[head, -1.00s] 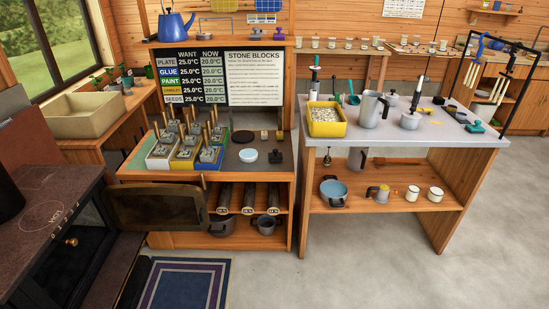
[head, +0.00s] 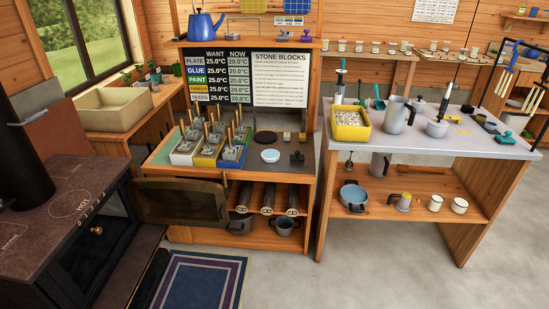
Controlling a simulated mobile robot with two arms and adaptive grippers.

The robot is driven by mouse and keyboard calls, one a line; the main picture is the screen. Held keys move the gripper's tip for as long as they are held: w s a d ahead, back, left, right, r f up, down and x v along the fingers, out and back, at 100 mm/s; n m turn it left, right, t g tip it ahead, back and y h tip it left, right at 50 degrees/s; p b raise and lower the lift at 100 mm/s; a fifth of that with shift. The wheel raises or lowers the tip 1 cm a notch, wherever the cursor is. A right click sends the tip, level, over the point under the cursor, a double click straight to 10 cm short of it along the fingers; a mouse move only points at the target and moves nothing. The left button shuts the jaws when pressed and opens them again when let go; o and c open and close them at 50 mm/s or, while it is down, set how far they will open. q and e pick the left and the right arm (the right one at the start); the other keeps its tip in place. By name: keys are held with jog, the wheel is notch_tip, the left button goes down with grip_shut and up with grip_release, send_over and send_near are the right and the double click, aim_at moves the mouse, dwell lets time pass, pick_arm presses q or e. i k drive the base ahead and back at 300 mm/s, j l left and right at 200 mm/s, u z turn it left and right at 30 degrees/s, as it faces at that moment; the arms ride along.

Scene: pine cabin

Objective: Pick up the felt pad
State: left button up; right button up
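I cannot tell for certain which thing is the felt pad. A flat, dark, round disc (head: 265,137) lies on the grey top of the wooden bench (head: 188,235), behind a white round dish (head: 270,156). A small black block with a knob (head: 297,158) stands to the right of the dish. Two small pieces (head: 302,137) lie to the right of the disc. Neither of my grippers is in the head view.
A dark stove (head: 75,200) stands at left, with a dark open door panel (head: 180,203) before the bench. Stone blocks with wooden handles (head: 212,140) sit in coloured trays. A grey-topped table (head: 430,145) at right holds a yellow bin (head: 350,132).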

aim_at(297, 158)
jog(key=i+l+u, duration=0.25)
jog(key=i, duration=0.3)
jog(key=i+l+u, duration=0.25)
jog(key=i, duration=0.25)
jog(key=i+l+u, duration=0.3)
jog(key=i, duration=0.2)
